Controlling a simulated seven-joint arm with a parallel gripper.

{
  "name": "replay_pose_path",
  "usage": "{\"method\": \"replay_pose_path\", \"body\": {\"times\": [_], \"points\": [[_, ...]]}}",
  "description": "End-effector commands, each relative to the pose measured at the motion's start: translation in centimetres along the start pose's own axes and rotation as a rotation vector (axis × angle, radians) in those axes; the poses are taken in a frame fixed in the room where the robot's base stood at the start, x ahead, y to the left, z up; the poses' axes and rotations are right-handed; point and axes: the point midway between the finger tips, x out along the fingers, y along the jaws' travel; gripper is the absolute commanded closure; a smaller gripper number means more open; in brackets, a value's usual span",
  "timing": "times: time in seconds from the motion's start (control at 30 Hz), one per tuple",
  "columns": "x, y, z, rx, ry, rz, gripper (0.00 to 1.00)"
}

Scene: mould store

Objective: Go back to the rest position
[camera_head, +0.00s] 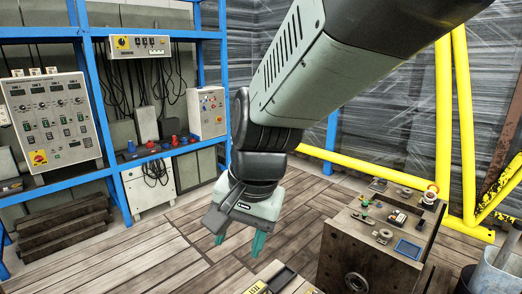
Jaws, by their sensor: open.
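My gripper (238,243) hangs from my arm in the middle of the head view, pointing down. Its two green fingers are apart with nothing seen between them. It appears over the wooden floor, left of a worn metal block (338,252) and above a lower surface at the bottom edge. No object of the task is named, and the gripper holds nothing that I can see.
Small parts and a blue tray (408,249) lie on the block. Blue shelving (93,80) with control boxes (52,122) stands at the left. Yellow rails (375,168) run behind the block. A grey bucket (497,272) is at the lower right. Planked floor (150,262) lies open at the left.

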Motion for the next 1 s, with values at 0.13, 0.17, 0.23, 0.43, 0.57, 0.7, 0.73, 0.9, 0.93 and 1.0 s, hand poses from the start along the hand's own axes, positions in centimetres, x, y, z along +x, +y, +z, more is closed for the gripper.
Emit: {"method": "replay_pose_path", "body": {"times": [0.13,0.17,0.23,0.43,0.57,0.7,0.73,0.9,0.93,1.0], "points": [[-5.8,5.2,0.7,-0.099,0.123,-0.018,0.45],[-6.8,6.2,1.0,-0.120,0.148,-0.013,0.45],[-8.6,8.4,2.0,-0.170,0.205,0.008,0.45],[-11.7,12.8,4.7,-0.273,0.328,0.102,0.45],[-12.4,14.1,5.7,-0.305,0.359,0.144,0.45],[-12.5,14.4,6.0,-0.315,0.366,0.157,0.45],[-12.5,14.4,6.0,-0.316,0.366,0.157,0.45],[-12.5,14.3,6.0,-0.315,0.366,0.155,0.45],[-12.5,14.3,6.0,-0.315,0.365,0.155,0.45],[-12.5,14.3,6.0,-0.314,0.366,0.154,0.45]]}}
